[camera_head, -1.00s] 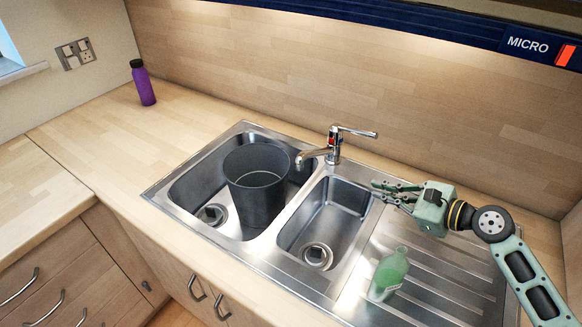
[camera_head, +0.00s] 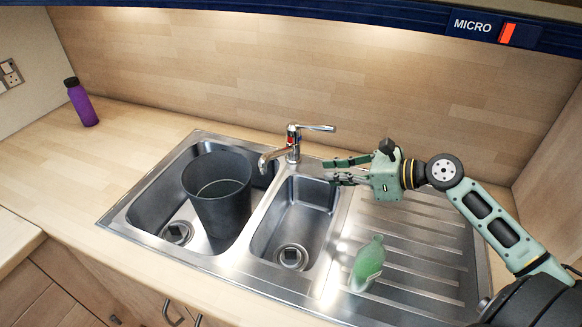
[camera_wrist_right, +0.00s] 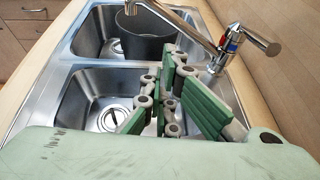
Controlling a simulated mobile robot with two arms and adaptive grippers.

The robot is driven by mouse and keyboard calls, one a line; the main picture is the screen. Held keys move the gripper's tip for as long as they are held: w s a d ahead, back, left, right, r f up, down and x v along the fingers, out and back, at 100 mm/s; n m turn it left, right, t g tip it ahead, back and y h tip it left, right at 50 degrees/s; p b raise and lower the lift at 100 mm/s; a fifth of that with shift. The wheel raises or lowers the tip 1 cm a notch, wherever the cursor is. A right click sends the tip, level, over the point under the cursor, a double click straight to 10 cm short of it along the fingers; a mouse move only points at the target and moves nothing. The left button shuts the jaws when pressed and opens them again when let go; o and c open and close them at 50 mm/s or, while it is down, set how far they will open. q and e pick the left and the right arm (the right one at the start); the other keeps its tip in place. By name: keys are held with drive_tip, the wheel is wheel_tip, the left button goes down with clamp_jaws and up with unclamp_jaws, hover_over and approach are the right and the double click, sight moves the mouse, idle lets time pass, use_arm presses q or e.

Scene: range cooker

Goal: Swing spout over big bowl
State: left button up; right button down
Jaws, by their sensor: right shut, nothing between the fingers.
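The chrome tap (camera_head: 292,150) stands at the back rim of the double sink, its lever pointing right. Its spout (camera_head: 271,157) points left and forward, with the tip appearing at the back right of the big bowl (camera_head: 162,190), the left basin. The spout also shows in the wrist view (camera_wrist_right: 182,25), beyond my fingers. My right gripper (camera_head: 338,171) is shut and empty, to the right of the tap, near the back right of the small bowl (camera_head: 297,222). It looks apart from the spout. In the wrist view its fingers (camera_wrist_right: 165,95) appear in front of the small bowl. My left gripper is out of view.
A dark grey bin (camera_head: 218,195) stands in the big bowl, rising above the rim. A purple bottle (camera_head: 81,102) stands far left on the counter. The wooden back wall (camera_head: 300,80) is close behind the tap.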

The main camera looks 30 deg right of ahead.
sight(279, 155)
drive_tip(key=r+p+x, duration=0.2)
drive_tip(key=p+x, duration=0.1)
drive_tip(key=x, duration=0.8)
drive_tip(key=shift+x, duration=0.8)
drive_tip(key=shift+d+r, duration=0.1)
drive_tip(key=shift+r, duration=0.05)
drive_tip(key=w+a+p, duration=0.1)
drive_tip(key=a+p, duration=0.1)
drive_tip(key=shift+w+p, duration=0.1)
drive_tip(key=shift+p, duration=0.25)
drive_tip(key=shift+d, duration=0.1)
